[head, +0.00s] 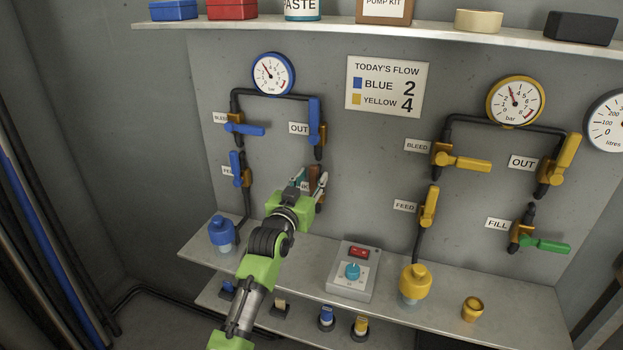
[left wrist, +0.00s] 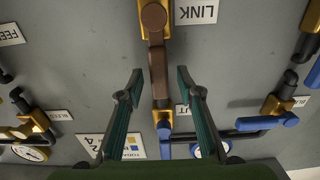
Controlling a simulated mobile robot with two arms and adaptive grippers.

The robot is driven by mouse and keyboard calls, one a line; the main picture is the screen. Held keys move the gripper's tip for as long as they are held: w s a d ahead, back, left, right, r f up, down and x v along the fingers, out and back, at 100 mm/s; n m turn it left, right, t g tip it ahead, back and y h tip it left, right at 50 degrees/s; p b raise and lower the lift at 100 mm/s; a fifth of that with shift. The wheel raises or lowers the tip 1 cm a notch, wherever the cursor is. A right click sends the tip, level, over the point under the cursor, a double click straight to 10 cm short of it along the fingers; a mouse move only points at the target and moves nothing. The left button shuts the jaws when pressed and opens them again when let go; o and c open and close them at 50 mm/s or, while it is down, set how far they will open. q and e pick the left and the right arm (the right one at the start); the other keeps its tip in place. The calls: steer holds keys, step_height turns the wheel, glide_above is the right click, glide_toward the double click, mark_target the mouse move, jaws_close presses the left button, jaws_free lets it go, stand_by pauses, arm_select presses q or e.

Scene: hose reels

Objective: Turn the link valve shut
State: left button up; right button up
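The link valve has a brown handle (head: 315,173) on a brass-coloured body. In the head view it is partly behind my left gripper (head: 310,184). In the left wrist view, which shows the wall upside down, the handle (left wrist: 158,70) runs straight from the body (left wrist: 155,22), so on the wall it points up. The LINK label (left wrist: 197,11) is beside the body. My left gripper (left wrist: 159,75) is open, with one fingertip on each side of the handle and a visible gap on both sides. Whether the fingers reach the handle's depth is unclear. My right gripper is not in view.
The blue OUT valve (head: 316,134) is just above the link valve, with its handle up. A blue bleed valve (head: 243,129) is to the left, and yellow valves (head: 460,163) to the right.

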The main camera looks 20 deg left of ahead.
arm_select(q)
steer(key=shift+w, duration=0.1)
steer(key=shift+c, duration=0.3)
jaws_close()
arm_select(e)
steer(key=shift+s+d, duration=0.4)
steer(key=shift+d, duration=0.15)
